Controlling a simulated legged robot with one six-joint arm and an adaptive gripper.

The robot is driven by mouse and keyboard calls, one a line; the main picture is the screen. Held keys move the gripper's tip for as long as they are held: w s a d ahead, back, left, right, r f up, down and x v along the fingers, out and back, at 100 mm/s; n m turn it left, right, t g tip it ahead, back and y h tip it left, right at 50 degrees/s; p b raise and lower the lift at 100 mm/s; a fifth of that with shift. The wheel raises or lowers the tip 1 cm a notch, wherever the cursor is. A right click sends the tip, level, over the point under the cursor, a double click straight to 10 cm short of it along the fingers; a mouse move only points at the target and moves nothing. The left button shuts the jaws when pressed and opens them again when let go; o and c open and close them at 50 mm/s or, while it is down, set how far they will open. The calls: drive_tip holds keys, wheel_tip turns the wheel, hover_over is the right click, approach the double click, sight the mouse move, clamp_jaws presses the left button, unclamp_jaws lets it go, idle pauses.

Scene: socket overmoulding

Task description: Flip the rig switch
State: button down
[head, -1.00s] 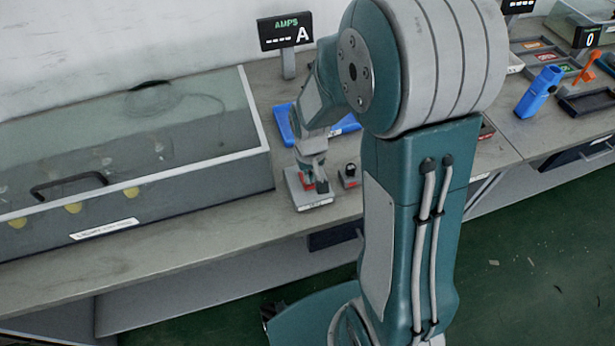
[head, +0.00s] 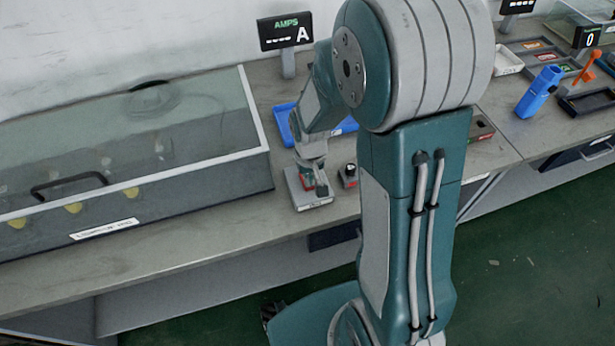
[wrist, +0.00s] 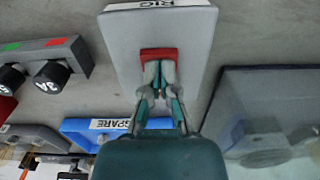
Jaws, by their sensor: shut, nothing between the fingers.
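The rig switch is a grey box with a red rocker (wrist: 148,53) and a label reading RIG at its edge, in the wrist view. In the head view its grey base (head: 308,203) stands near the front edge of the bench, partly hidden by my gripper. My gripper (wrist: 160,66) is shut and empty, its fingertips at the red rocker; they overlap part of it in the wrist view. I cannot tell whether the tips touch it. In the head view my gripper (head: 319,186) points down over the box.
A glass-lidded case (head: 150,190) stands left of the switch. A small box with black knobs (wrist: 52,76) is beside it. A blue tray (head: 283,124) labelled SPARE lies behind. An AMPS display (head: 285,31) shows dashes. Bare bench (head: 230,205) lies in front of the case.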

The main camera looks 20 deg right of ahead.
drive_tip(key=shift+r, duration=3.45)
drive_tip(key=s+r+t, duration=0.5)
drive_tip(key=s+r, duration=0.9)
drive_tip(key=r, duration=0.3)
drive_tip(key=shift+r+t, duration=0.15)
drive_tip(key=shift+t, duration=0.15)
